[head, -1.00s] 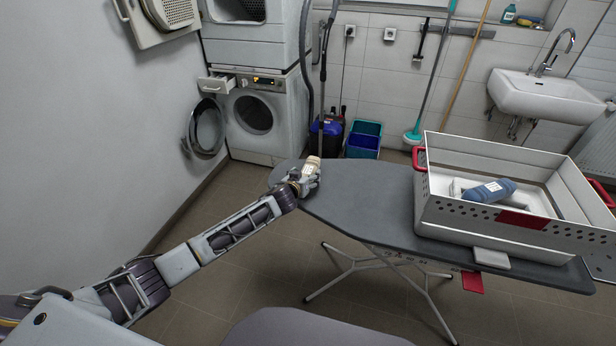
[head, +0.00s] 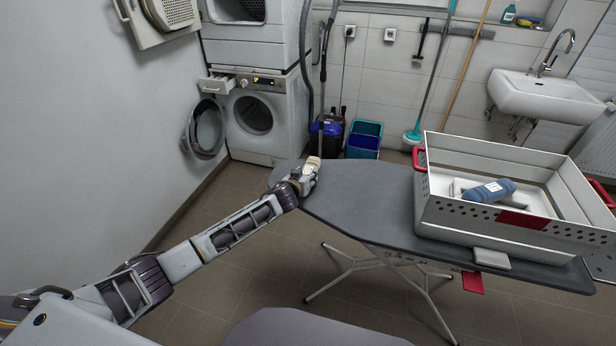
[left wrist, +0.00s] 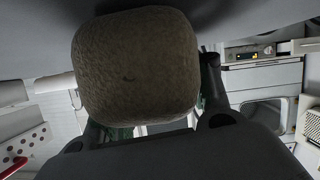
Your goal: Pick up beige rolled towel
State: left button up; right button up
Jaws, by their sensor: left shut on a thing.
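The beige rolled towel (head: 313,164) shows small at the left end of the ironing board in the head view. In the left wrist view the towel (left wrist: 136,65) fills the upper middle, its rounded end close to the camera. My left gripper (head: 306,176) is shut on it, and its fingers (left wrist: 150,125) show dark on either side of the towel in the wrist view. I cannot tell from the head view whether the towel touches the board. My right gripper is not in view.
The grey ironing board (head: 360,200) is bare in its left half. A white perforated crate (head: 480,232) stands on its right half, with a blue roll (head: 489,191) inside. A washing machine (head: 262,122) with an open door (head: 206,127) stands behind. Buckets (head: 363,140) stand by the wall.

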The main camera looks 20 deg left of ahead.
aim_at(306, 174)
pick_arm(q)
jog(key=c, duration=0.4)
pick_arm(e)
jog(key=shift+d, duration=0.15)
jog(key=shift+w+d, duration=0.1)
